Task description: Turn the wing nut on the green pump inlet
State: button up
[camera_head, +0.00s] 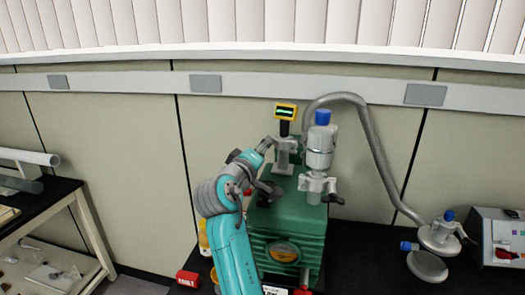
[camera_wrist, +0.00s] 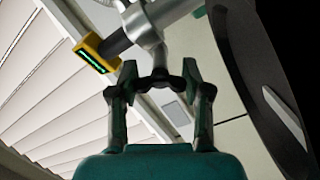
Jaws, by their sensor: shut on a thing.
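The green pump (camera_head: 290,218) stands on the bench in the head view. Its inlet fitting (camera_head: 285,155) is a grey metal clamp and pipe on top, with a yellow-framed gauge (camera_head: 286,111) above. My gripper (camera_head: 271,141) reaches the left side of this fitting. In the wrist view, my gripper (camera_wrist: 160,73) has one finger on each side of the dark wing nut (camera_wrist: 161,82) and is shut on it. The metal fitting (camera_wrist: 153,35) rises behind the nut, and the gauge (camera_wrist: 97,53) is at upper left. In the head view I cannot make out the nut.
A grey cylinder with a blue cap (camera_head: 320,145) stands on the pump's right side. A corrugated hose (camera_head: 372,135) runs from the pump to a fitting (camera_head: 438,234) on the right. A box with controls (camera_head: 497,238) is at far right. A side table (camera_head: 45,215) is at left.

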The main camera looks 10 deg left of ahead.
jog(key=o, duration=1.2)
jog(key=v, duration=1.2)
